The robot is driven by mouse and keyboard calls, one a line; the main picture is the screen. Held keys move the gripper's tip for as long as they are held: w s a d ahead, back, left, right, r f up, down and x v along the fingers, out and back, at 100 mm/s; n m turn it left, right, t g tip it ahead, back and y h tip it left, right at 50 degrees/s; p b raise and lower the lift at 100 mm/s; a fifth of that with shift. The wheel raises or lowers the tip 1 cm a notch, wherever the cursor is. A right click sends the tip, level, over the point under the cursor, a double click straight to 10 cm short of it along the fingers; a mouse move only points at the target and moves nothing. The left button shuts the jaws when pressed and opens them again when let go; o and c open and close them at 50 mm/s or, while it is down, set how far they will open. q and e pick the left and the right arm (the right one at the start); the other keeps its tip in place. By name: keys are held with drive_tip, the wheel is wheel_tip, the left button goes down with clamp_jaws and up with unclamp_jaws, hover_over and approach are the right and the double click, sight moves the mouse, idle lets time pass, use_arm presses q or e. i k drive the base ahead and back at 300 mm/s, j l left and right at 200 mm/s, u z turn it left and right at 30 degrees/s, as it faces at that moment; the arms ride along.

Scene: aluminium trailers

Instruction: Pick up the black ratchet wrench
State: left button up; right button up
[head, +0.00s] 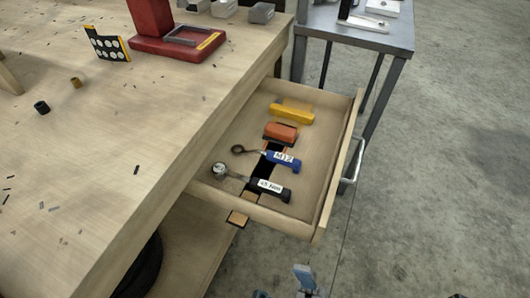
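The black ratchet wrench (253,184) lies in the open wooden drawer, nearest the drawer's lower end in the head view. It has a round metal head at its left, a black handle at its right and a white label that seems to read 45 Nm. Nothing touches it from above. Part of a grey-blue gripper (305,279), seemingly my right one, shows at the bottom edge, outside and below the drawer. Most of it is cut off, so its opening is unclear. My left gripper is not seen.
In the drawer (325,172), a blue-handled M12 wrench (282,159), an orange item (281,132) and a yellow item (292,112) lie beyond the black wrench. The workbench (110,160) borders the drawer's left. A grey table (345,30) stands behind. Floor is clear at right.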

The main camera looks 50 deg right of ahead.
sight(220, 170)
drive_tip(key=z, duration=0.9)
drive_tip(key=l+u, duration=0.25)
drive_tip(key=k+j, duration=0.05)
drive_tip(key=j, duration=0.05)
